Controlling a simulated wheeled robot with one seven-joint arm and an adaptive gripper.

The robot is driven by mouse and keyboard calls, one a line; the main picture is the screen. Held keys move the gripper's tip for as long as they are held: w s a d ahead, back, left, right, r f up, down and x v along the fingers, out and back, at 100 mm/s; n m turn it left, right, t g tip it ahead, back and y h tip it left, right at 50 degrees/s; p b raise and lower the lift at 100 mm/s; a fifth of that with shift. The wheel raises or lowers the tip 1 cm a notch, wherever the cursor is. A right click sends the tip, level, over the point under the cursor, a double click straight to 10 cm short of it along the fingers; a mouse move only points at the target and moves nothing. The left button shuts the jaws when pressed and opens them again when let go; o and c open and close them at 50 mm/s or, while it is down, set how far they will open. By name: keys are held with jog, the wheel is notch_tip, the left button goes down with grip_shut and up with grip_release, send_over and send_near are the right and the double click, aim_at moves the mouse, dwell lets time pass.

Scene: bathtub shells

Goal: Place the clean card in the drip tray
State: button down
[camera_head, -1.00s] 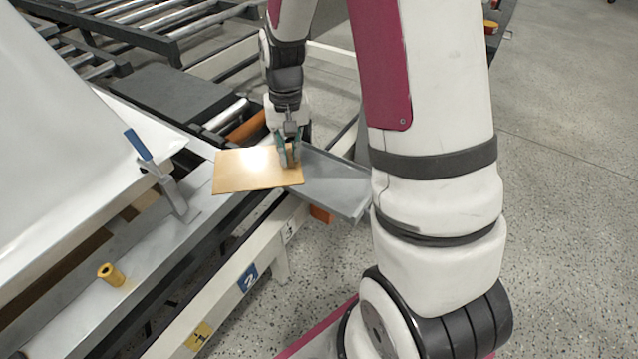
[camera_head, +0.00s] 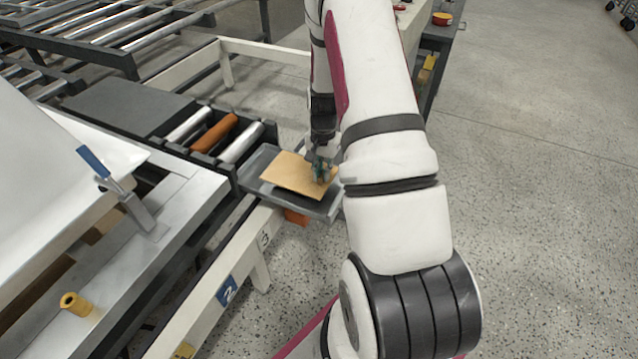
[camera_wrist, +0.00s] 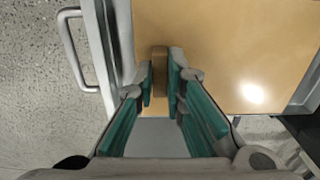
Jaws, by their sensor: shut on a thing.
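The card is a tan, flat board (camera_head: 293,172); in the wrist view its glossy face (camera_wrist: 225,50) fills the upper right. My gripper (camera_head: 321,172) is shut on a small wooden grip at the card's right end; in the wrist view the teal fingers (camera_wrist: 160,82) stand on both sides of that grip. The drip tray (camera_head: 258,163) is grey and shallow, at the end of the rollers. The card lies within the tray's outline in the head view, with a dark shadow beneath it on the tray. Whether it touches the tray floor cannot be told.
A metal handle (camera_wrist: 80,50) sticks out beside the tray's edge in the wrist view. Rollers (camera_head: 215,133) lie behind the tray. Open speckled floor (camera_head: 540,200) is at right.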

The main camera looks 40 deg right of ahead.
aim_at(322, 182)
notch_tip(322, 182, down, 4)
jog(key=shift+f+b, duration=0.15)
jog(key=shift+b, duration=0.35)
jog(key=c, duration=1.7)
grip_release()
jog(key=shift+o, duration=0.2)
